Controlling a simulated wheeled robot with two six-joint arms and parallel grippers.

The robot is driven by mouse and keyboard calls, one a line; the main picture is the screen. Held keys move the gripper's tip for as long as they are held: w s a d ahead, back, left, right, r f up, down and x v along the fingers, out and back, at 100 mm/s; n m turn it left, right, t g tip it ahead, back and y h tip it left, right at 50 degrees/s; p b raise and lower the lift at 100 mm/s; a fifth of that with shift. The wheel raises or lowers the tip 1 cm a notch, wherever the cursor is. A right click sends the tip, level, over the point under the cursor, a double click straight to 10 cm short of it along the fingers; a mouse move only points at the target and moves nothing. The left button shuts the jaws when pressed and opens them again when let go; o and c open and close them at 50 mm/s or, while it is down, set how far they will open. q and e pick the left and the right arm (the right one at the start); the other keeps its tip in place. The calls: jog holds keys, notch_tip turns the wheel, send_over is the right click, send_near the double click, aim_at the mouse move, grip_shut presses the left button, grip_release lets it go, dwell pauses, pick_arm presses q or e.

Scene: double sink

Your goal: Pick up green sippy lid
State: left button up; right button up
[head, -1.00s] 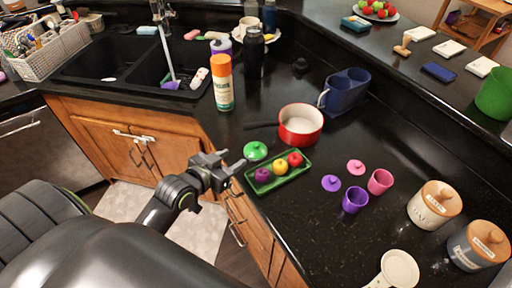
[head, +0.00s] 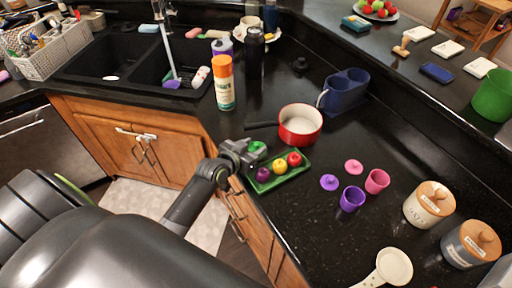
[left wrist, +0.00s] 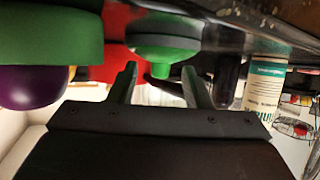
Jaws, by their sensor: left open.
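The green sippy lid (head: 256,146) lies on the black counter beside the green tray, partly hidden by my left gripper (head: 250,156) in the head view. In the left wrist view, which looks upside down, the lid (left wrist: 163,42) is just beyond my left gripper (left wrist: 160,72). Its knob points between the two open fingertips. The fingers are apart and hold nothing; I cannot tell whether they touch the knob. My right gripper is not in view.
The green tray (head: 280,181) with purple, yellow and red fruit lies close to the gripper. A red pot (head: 300,137) stands behind it, and a spray can (head: 224,84) stands farther back left. Purple and pink cups (head: 352,199) (head: 377,181) and lids stand right.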

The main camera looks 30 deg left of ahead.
pick_arm(q)
jog(key=shift+x, duration=1.1)
jog(key=shift+s, duration=0.1)
grip_shut()
